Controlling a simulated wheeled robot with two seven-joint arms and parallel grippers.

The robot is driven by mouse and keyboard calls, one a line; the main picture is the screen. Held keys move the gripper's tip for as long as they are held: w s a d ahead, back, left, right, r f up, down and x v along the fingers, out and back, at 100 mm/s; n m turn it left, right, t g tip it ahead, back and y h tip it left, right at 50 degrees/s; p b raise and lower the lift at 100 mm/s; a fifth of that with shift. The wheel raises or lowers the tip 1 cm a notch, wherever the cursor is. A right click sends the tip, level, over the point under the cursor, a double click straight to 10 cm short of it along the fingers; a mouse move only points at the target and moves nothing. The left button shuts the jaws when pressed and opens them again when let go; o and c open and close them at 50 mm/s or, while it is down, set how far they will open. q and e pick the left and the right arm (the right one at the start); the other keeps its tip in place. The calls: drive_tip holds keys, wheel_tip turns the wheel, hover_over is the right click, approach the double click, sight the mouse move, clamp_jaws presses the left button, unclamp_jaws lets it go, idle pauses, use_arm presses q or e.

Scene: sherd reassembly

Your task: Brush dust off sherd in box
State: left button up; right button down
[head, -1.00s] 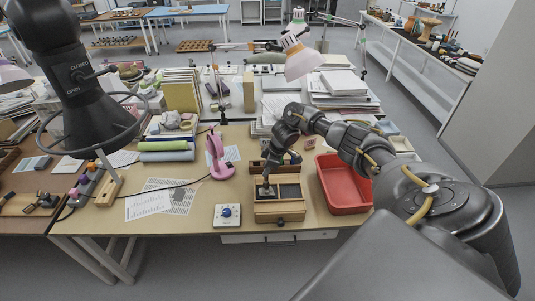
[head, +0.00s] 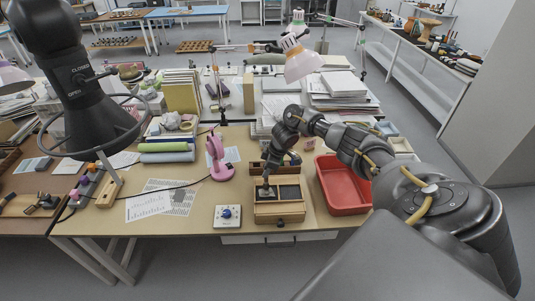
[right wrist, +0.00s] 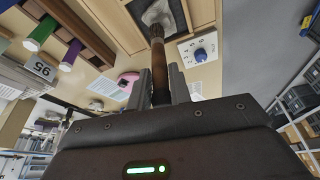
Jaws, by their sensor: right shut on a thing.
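My right gripper (right wrist: 160,88) is shut on a brush (right wrist: 158,60) with a brown handle. The brush's dark tip points at a pale grey sherd (right wrist: 160,10) in the wooden box (right wrist: 204,12). The tip overlaps the sherd in the right wrist view; I cannot tell if they touch. In the head view the box (head: 279,210) stands near the table's front edge, with two dark compartments behind a front drawer. My right gripper (head: 266,181) points down over its left compartment, and hides most of the sherd there. My left gripper is not in view.
A red tray (head: 343,187) stands close to the right of the box. A white dial unit (head: 228,216) lies to its left, and a pink stand (head: 218,158) is behind that. A black extraction hood (head: 95,120) hangs at the left. Bare tabletop lies left of the dial unit.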

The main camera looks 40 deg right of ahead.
drive_tip(key=shift+s+a+r+p, duration=0.25)
drive_tip(key=shift+s+p, duration=0.25)
drive_tip(key=shift+p, duration=0.35)
drive_tip(key=shift+w+d+f+b, duration=0.25)
drive_tip(key=shift+w+b, duration=0.3)
drive_tip(key=shift+b, duration=0.2)
drive_tip(key=shift+s+a+p, duration=0.25)
drive_tip(key=shift+s+p, duration=0.2)
drive_tip(key=shift+s, duration=0.05)
drive_tip(key=shift+w+d+b, duration=0.2)
drive_tip(key=shift+w+b, duration=0.25)
drive_tip(key=shift+b, duration=0.05)
drive_tip(key=shift+s+r+p, duration=0.2)
drive_tip(key=shift+p, duration=0.3)
drive_tip(key=shift+w+f+b, duration=0.15)
drive_tip(key=shift+f+b, duration=0.2)
drive_tip(key=shift+b, duration=0.15)
drive_tip(key=shift+r, duration=0.1)
drive_tip(key=shift+s+a+r+p, duration=0.2)
drive_tip(key=shift+s+p, duration=0.15)
drive_tip(key=shift+p, duration=0.3)
drive_tip(key=shift+s+a+p, duration=0.2)
drive_tip(key=shift+s+p, duration=0.15)
drive_tip(key=shift+s, duration=0.05)
